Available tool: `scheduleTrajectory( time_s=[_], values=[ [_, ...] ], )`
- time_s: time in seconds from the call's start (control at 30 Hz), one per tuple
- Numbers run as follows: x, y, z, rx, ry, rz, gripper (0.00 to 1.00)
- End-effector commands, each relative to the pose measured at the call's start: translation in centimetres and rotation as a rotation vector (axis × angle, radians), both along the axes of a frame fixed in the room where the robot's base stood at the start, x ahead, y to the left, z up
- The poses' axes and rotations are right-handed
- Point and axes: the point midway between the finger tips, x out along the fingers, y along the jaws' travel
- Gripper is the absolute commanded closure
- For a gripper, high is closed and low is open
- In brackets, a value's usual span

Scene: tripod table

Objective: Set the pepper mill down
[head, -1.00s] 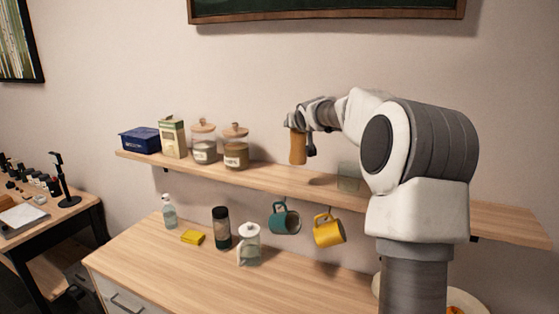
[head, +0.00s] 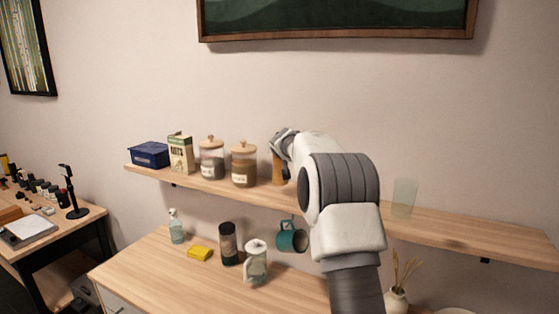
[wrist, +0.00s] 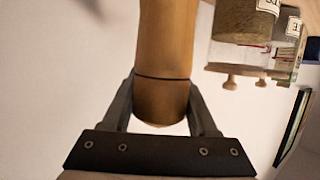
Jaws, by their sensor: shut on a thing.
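The pepper mill (head: 278,170) is a brown wooden cylinder, upright at the wall shelf (head: 430,226), just right of the jars. My arm hides part of it. Its lower end is close to the shelf top, and I cannot tell whether it touches. My gripper (wrist: 162,88) is shut on the mill, with one finger on each side of its rounded end. In the wrist view the mill (wrist: 165,40) runs up out of the frame.
Left of the mill stand two wooden-lidded jars (head: 244,168), a carton (head: 181,153) and a blue box (head: 149,154). A clear glass (head: 404,198) stands farther right. A teal mug (head: 291,238) hangs below the shelf. Shelf between arm and glass looks free.

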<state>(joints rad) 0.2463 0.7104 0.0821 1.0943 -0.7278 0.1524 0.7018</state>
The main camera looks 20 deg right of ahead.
Motion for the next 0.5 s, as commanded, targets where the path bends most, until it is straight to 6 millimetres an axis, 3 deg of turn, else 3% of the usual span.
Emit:
scheduleTrajectory(
  time_s=[0.3,0.5],
  values=[
    [0.1,0.2,-3.6,-0.002,0.001,0.001,1.0],
    [0.1,0.1,-4.0,-0.001,-0.002,0.0,1.0]
  ],
)
